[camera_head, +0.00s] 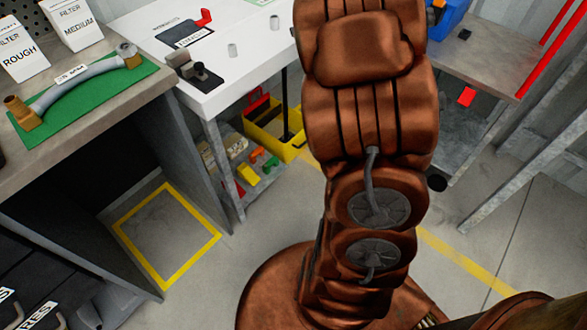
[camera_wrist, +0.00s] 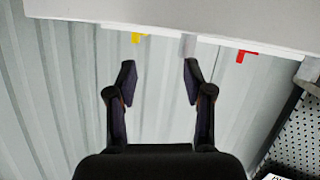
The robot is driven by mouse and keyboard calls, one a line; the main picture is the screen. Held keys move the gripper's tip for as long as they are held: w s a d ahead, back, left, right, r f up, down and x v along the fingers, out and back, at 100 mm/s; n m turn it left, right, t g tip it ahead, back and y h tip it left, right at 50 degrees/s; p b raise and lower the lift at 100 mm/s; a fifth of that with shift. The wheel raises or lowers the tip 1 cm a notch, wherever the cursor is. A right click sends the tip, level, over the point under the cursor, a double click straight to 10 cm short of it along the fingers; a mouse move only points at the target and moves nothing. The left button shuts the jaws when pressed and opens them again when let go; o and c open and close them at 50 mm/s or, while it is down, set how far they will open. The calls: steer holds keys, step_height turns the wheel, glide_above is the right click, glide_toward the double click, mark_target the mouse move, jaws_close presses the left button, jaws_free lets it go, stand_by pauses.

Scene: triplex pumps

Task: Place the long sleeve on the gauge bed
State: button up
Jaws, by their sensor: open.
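I cannot tell which is the long one. A labelled dark plate (camera_head: 172,34) and a small grey-and-black device (camera_head: 194,69) are to their left; I cannot tell which is the gauge bed. My gripper (camera_wrist: 159,72) is open and empty in the wrist view, which looks upside down. A grey sleeve (camera_wrist: 188,45) shows beyond the right fingertip, not between the fingers. My arm hides the gripper in the head view.
The white table (camera_head: 224,82) also bears a red-handled item (camera_head: 204,17). It has bare surface around the sleeves. A yellow bin (camera_head: 272,133) is under it. A bench with a green mat (camera_head: 97,92) stands left, another table (camera_head: 480,62) right. A corrugated wall (camera_wrist: 60,80) fills the wrist background.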

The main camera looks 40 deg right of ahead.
steer(key=s+a+f+g, duration=0.3)
steer(key=s+a+g, duration=0.4)
steer(key=s+a, duration=0.6)
steer(key=s+a+f+m+g+y, duration=0.1)
steer(key=s+a+f+g, duration=0.2)
steer(key=s+a+g, duration=0.4)
steer(key=s+a, duration=0.5)
steer(key=s, duration=0.4)
steer(key=shift+a+f, duration=0.35)
steer(key=shift+f, duration=0.05)
steer(key=s+a+g, duration=0.1)
steer(key=s+a, duration=0.1)
steer(key=s, duration=0.1)
steer(key=s+a+n+g+y, duration=0.1)
steer(key=s+a, duration=0.1)
steer(key=s, duration=0.1)
steer(key=s+a+r+y, duration=0.1)
steer(key=s+a, duration=0.1)
steer(key=s, duration=0.1)
steer(key=shift+a+n+g, duration=0.15)
steer(key=shift+n+g, duration=0.15)
steer(key=shift+g, duration=0.1)
